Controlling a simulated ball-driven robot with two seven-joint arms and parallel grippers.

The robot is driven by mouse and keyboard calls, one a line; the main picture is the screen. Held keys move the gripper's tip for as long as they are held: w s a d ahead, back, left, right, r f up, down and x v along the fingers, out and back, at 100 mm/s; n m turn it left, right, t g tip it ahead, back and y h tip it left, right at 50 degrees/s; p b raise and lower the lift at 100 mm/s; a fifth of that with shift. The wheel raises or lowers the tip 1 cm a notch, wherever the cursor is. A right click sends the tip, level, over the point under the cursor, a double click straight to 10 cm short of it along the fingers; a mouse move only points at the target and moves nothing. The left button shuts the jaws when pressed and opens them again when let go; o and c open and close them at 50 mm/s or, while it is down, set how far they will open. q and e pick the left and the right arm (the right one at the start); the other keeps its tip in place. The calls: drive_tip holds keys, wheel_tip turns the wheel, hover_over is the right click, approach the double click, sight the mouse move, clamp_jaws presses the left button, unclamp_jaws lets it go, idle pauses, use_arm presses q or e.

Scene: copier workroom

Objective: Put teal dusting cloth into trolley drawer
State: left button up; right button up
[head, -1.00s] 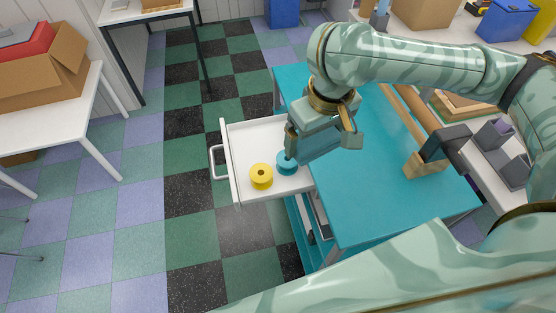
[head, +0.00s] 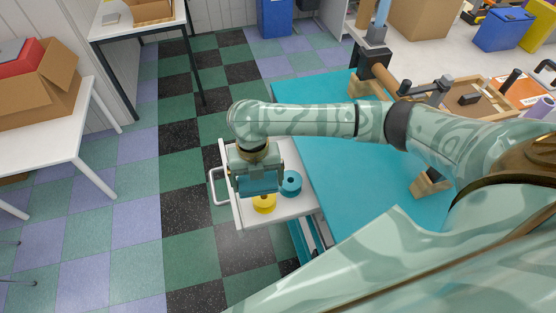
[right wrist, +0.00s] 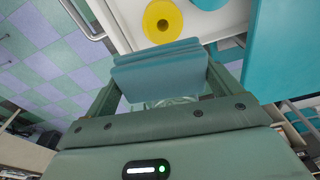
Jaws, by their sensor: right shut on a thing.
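My right gripper (head: 256,180) is shut on the teal dusting cloth (head: 258,188), a folded blue-teal block. In the right wrist view the cloth (right wrist: 160,72) lies between the two fingers of the gripper (right wrist: 162,85). The trolley drawer (head: 284,215) is white and pulled out from the left side of the teal trolley (head: 325,145). The gripper and cloth are over the drawer, and hide part of its inside. I cannot tell how high above its floor the cloth is. My left gripper is not in view.
A yellow roll (head: 265,205) and a teal roll (head: 291,183) lie in the drawer, close to the cloth in the picture. The drawer has a metal handle (head: 214,187) on its left. Wooden-handled equipment (head: 395,85) stands beyond the trolley top. A white table (head: 50,140) stands at left.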

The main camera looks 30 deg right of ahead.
drive_tip(key=shift+w+f+n, duration=0.35)
drive_tip(key=shift+f+n, duration=0.1)
drive_tip(key=shift+n, duration=0.15)
drive_tip(key=w+d+f+b, duration=0.7)
drive_tip(key=w+d+f, duration=0.2)
drive_tip(key=shift+w, duration=0.2)
drive_tip(key=shift+w+d+f, duration=0.1)
drive_tip(key=shift+f, duration=0.05)
drive_tip(key=f+b, duration=0.1)
drive_tip(key=f, duration=0.1)
drive_tip(key=f+b, duration=0.1)
drive_tip(key=shift+w+d+f, duration=0.15)
drive_tip(key=shift+d+f, duration=0.05)
drive_tip(key=shift+f, duration=0.15)
drive_tip(key=shift+r, duration=0.1)
